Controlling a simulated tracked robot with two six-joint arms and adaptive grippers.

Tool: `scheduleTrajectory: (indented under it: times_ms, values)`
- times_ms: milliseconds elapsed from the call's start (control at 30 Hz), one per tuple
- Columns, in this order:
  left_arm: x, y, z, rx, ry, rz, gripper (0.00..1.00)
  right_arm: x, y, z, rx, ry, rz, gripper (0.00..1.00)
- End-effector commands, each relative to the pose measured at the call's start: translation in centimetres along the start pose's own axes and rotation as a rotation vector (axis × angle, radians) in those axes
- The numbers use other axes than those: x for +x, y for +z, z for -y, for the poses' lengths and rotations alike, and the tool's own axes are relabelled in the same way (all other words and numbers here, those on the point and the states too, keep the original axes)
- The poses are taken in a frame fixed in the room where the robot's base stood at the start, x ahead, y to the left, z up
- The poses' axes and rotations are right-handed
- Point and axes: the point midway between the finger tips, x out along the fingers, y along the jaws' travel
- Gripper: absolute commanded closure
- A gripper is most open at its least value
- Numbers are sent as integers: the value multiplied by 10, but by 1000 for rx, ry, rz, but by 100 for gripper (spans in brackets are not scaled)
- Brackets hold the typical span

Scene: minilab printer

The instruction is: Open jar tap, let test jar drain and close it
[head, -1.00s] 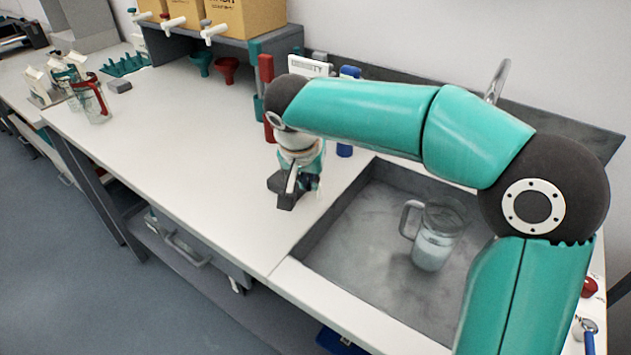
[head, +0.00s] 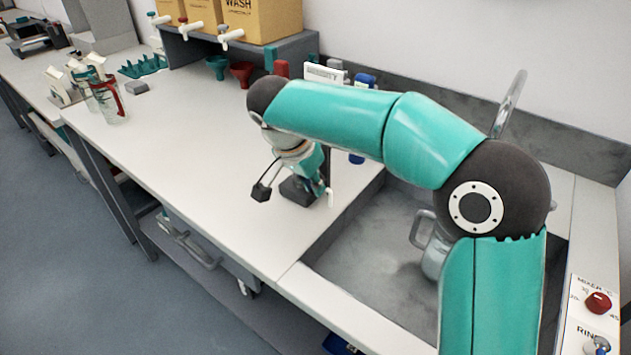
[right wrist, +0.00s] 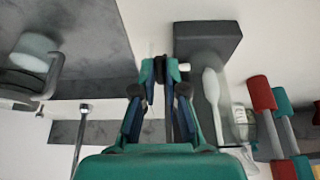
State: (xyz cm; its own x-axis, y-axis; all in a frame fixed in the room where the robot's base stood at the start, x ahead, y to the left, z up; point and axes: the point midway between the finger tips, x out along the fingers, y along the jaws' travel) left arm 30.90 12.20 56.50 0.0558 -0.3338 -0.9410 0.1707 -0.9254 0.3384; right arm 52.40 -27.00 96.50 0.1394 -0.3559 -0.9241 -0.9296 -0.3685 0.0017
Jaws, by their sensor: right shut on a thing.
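My right gripper (head: 320,186) is low over the white worktop, left of the sink, beside a dark grey block (head: 297,191). In the right wrist view its teal fingertips (right wrist: 160,70) are closed together on something small that I cannot make out. A short white peg (right wrist: 183,67) shows right at the fingertips, in front of the dark block (right wrist: 208,36); a white piece (head: 330,196) also shows by the gripper in the head view. I cannot tell which part is the jar tap, and no jar body shows clearly there. My left gripper is out of view.
A white spoon-shaped thing (right wrist: 212,95) and red and teal handles (right wrist: 262,95) are near the gripper. A mixer panel (head: 597,310) is at the right.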

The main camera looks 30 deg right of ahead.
Motion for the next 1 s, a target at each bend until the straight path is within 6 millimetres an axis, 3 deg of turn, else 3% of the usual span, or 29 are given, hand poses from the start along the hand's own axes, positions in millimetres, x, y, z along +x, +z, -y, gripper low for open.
scheduleTrajectory:
  times_ms: [133,167,300,733,1000]
  values:
    - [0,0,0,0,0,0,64,-2,1,3,1,-12,2,100]
    - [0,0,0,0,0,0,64,-2,1,3,1,-13,2,87]
    - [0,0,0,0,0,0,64,-1,1,2,0,-11,2,64]
    - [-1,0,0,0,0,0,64,-7,0,1,0,-5,0,64]
    - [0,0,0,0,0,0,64,-51,0,3,1,-10,0,64]
